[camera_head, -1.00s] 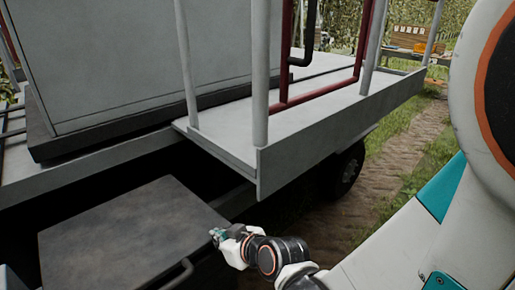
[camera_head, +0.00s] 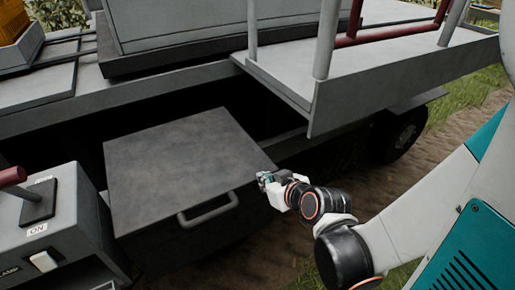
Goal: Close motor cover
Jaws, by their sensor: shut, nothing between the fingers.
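The motor cover (camera_head: 185,160) is a dark grey panel with a flat top and a light grey bar handle (camera_head: 208,208) on its front face. It sits below the deck of the platform vehicle, with a dark gap behind it. My gripper (camera_head: 264,179) is shut and empty. It is at the cover's right edge, to the right of the handle and a little above it. I cannot tell whether the fingertips touch the cover.
A grey control box (camera_head: 50,228) with a red-knobbed lever and an ON switch stands at the lower left. The vehicle's raised side step (camera_head: 360,80) overhangs to the upper right. A wheel (camera_head: 405,135) and a dirt track lie on the right.

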